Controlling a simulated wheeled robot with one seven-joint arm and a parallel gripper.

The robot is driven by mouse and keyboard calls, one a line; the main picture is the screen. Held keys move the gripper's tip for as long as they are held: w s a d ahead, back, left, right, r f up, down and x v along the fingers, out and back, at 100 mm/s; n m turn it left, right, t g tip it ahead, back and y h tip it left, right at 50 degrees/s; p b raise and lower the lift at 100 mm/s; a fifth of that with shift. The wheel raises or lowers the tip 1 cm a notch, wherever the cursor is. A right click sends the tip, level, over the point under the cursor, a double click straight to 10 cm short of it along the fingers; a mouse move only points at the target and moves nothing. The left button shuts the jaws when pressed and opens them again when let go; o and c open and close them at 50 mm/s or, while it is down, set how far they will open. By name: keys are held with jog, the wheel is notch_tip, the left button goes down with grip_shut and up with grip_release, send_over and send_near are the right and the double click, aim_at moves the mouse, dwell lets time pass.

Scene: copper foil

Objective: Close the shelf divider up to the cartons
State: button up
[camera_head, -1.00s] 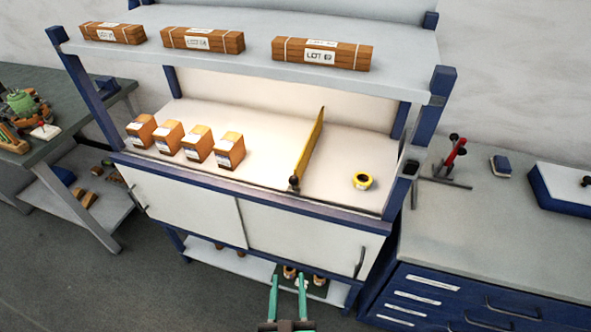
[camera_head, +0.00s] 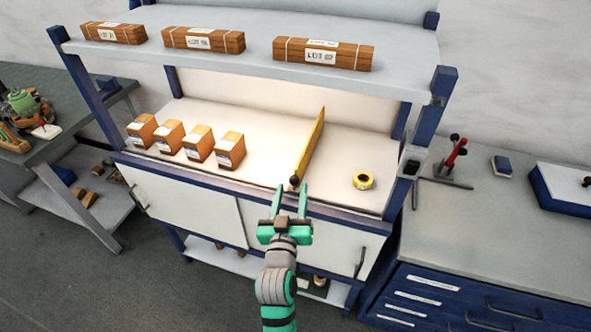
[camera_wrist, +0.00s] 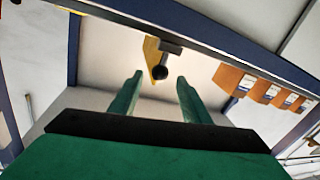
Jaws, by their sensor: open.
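The yellow shelf divider (camera_head: 312,143) stands upright across the lit middle shelf (camera_head: 262,139), with a dark knob (camera_head: 294,181) at its front end. A row of several orange-brown cartons (camera_head: 198,144) stands to its left, with a wide bare gap between the last carton and the divider. My gripper (camera_head: 292,190) has green fingers, open and empty, close to the knob at the shelf's front edge. In the wrist view the knob (camera_wrist: 160,72) and part of the divider (camera_wrist: 152,52) show just beyond and between the fingertips (camera_wrist: 160,76). The cartons (camera_wrist: 260,88) show at the right there.
A yellow tape roll (camera_head: 363,181) lies on the shelf right of the divider. Strapped bundles (camera_head: 323,54) lie on the upper shelf. A blue front rail (camera_head: 240,188) runs along the shelf edge above white cabinet doors (camera_head: 180,205). A bench with drawers stands at right.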

aim_at(296, 170)
jog(key=w, duration=0.6)
jog(key=w+d, duration=0.1)
jog(key=w, duration=0.2)
